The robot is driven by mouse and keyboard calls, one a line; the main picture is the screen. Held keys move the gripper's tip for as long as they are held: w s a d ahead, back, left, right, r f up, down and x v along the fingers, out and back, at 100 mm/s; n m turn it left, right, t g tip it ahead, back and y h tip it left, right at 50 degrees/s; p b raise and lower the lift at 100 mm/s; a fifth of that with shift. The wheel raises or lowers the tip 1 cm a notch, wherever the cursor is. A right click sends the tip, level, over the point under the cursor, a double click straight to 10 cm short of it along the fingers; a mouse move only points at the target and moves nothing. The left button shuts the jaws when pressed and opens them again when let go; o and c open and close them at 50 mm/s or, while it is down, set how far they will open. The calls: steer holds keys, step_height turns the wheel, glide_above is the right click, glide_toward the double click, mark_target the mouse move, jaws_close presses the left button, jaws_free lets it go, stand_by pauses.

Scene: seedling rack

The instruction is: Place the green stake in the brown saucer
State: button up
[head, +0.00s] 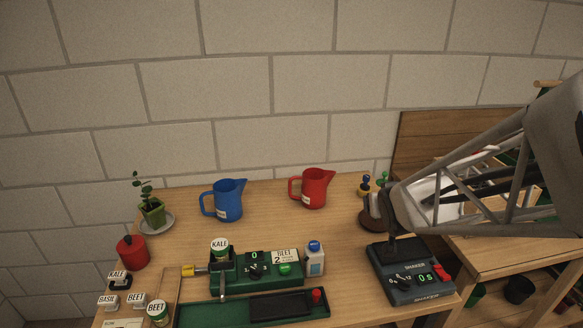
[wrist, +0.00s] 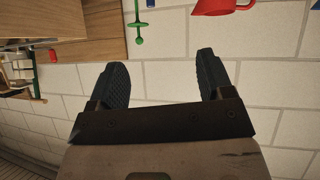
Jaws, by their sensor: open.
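The green stake (head: 384,177) stands upright at the back right of the table, its lower part hidden behind my arm. It also shows upside down in the wrist view (wrist: 138,26), with a round knob, beyond my fingers and nearer the left one. My gripper (wrist: 160,60) is open and empty, its dark fingers wide apart and clear of the stake. In the head view my arm's end covers this area.
A blue stake (head: 366,180) stands left of the green one. The red jug (head: 315,189) and blue jug (head: 229,202) stand to the left. The shaker (head: 408,272) is in front. A potted plant (head: 152,211) is far left. The table between jugs and green device (head: 255,270) is clear.

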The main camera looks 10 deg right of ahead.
steer(key=s+a+r+g+y, duration=0.1)
steer(key=s+a+r+g, duration=0.1)
steer(key=s+a+g, duration=0.2)
steer(key=s+a+r+n+g+y, duration=0.1)
steer(key=s+a+r+g, duration=0.2)
steer(key=s+a, duration=0.6)
steer(key=s+g, duration=0.1)
steer(key=s, duration=0.8)
steer(key=shift+a, duration=0.35)
